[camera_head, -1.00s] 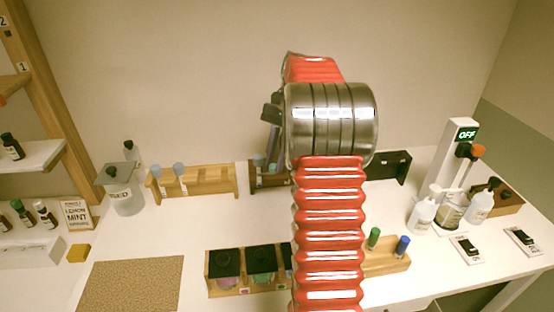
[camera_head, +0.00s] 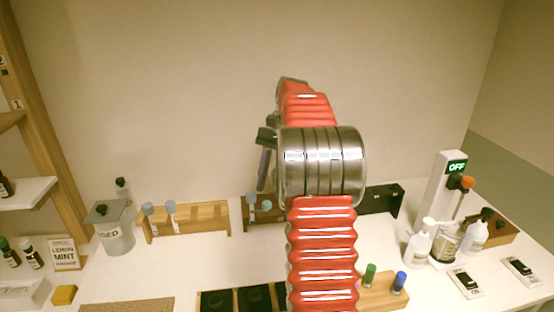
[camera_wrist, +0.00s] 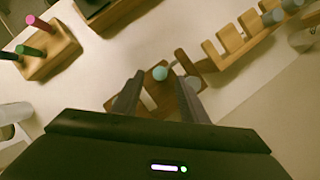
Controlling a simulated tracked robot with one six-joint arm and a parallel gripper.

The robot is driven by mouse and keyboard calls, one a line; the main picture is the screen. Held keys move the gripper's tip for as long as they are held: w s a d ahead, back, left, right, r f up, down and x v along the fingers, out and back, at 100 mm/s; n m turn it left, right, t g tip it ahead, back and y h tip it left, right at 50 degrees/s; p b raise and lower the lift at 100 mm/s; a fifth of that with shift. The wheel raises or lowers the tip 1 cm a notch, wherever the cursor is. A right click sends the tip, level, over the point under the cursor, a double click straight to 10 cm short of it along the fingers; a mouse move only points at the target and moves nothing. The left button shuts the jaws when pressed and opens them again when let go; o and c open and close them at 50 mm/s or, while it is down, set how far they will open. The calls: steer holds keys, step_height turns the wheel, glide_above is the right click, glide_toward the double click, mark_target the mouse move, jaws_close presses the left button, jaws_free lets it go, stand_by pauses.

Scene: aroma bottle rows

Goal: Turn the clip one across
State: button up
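No part in view can be told for sure as the clip. A small dark brown rack (camera_head: 251,217) stands by the wall, left of my arm, and carries a teal round-topped piece (camera_head: 267,205) and a grey-blue one (camera_head: 251,198). In the wrist view the teal top (camera_wrist: 160,73) shows between the fingertips of my gripper (camera_wrist: 159,79), with the brown rack (camera_wrist: 187,102) below and around it. The fingers are apart, and contact cannot be told. In the head view my gripper (camera_head: 265,162) is partly hidden by my wrist, above the rack.
A light wooden rack (camera_head: 190,233) with grey-blue-topped pieces stands to the left, beside a grey container (camera_head: 114,236). A black rack (camera_head: 386,199) stands right of my arm. A wooden holder with green and blue tubes (camera_head: 384,294) is in front. Bottles (camera_head: 418,247) stand at right.

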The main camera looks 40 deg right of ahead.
steer(key=v, duration=0.8)
stand_by(0.7)
steer(key=s+a+r+n+t+h, duration=0.15)
steer(key=a+n, duration=0.25)
steer(key=a, duration=0.7)
steer(key=s+a+r+n+t+h, duration=0.1)
steer(key=s+a+n+h, duration=0.15)
steer(key=a, duration=0.85)
steer(key=s+a+f+n+t, duration=0.4)
steer(key=s+a+f+n, duration=0.5)
steer(key=s+a+f, duration=0.2)
steer(key=s+a, duration=0.2)
steer(key=shift+s+a+f, duration=0.2)
steer(key=shift+a+f, duration=0.15)
